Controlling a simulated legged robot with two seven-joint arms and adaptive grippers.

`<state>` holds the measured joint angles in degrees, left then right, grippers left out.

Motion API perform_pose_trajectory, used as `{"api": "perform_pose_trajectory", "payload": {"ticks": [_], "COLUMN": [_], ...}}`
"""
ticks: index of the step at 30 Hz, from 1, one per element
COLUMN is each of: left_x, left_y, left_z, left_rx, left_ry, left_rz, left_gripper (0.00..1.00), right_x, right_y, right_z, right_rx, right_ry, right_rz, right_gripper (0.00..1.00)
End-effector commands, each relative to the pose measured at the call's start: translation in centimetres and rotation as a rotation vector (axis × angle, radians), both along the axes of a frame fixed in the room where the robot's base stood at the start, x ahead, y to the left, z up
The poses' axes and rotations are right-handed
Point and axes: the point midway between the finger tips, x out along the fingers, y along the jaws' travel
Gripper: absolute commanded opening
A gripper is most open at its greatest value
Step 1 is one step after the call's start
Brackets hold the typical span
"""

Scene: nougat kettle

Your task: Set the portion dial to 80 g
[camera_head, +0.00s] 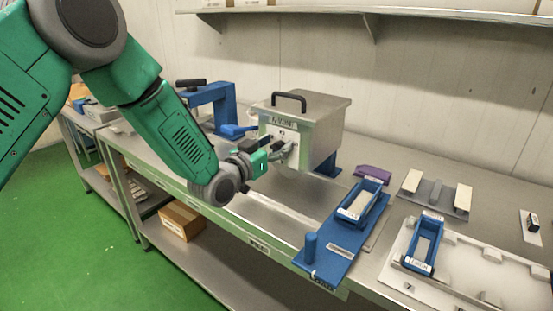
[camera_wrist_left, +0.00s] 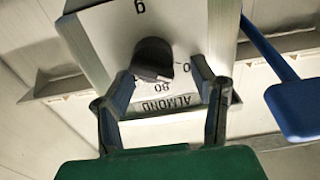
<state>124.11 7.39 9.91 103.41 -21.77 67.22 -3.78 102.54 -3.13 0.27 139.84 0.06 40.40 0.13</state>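The portion dial is a dark round knob (camera_wrist_left: 153,58) on the pale front face of a metal box (camera_head: 305,118). In the left wrist view the face appears upside down, with an "ALMOND" label (camera_wrist_left: 167,104) beside the knob. Printed numbers surround the knob; fingers partly hide them, and I cannot tell the exact setting. My left gripper (camera_wrist_left: 162,72) is open, with one finger on each side of the knob and gaps visible; contact is unclear. In the head view the left gripper (camera_head: 281,152) is at the box's front. My right gripper is not in view.
A blue lever paddle (camera_wrist_left: 297,108) is close to the right of my fingers in the wrist view. In the head view, a blue stand (camera_head: 212,100) is behind the arm. A blue fixture (camera_head: 335,243) and a white tray (camera_head: 475,273) lie to the right on the metal bench.

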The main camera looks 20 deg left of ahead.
Motion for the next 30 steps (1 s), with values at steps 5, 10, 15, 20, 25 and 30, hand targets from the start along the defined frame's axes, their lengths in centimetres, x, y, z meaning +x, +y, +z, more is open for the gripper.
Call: {"api": "perform_pose_trajectory", "payload": {"ticks": [5, 10, 15, 20, 25, 30], "left_x": [0.2, -0.9, -4.1, -7.3, -9.9, -11.2], "left_y": [0.0, 0.4, 1.5, 2.7, 3.7, 4.2], "left_z": [-0.9, -1.1, -0.9, -0.8, -0.8, -0.7], "left_rx": [0.005, 0.006, 0.005, 0.002, 0.002, 0.001], "left_ry": [0.014, 0.017, 0.016, 0.013, 0.010, 0.007], "left_rz": [-0.002, -0.003, -0.002, -0.001, -0.001, -0.001], "left_gripper": [0.52, 0.52, 0.52, 0.52, 0.52, 0.52], "right_x": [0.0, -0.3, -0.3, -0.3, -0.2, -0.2], "right_y": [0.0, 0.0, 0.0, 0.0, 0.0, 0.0], "right_z": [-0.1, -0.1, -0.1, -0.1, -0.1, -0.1], "right_rx": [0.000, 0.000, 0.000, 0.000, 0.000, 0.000], "right_ry": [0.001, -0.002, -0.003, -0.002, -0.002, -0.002], "right_rz": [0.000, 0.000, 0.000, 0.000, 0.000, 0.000], "right_gripper": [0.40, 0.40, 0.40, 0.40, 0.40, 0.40]}}
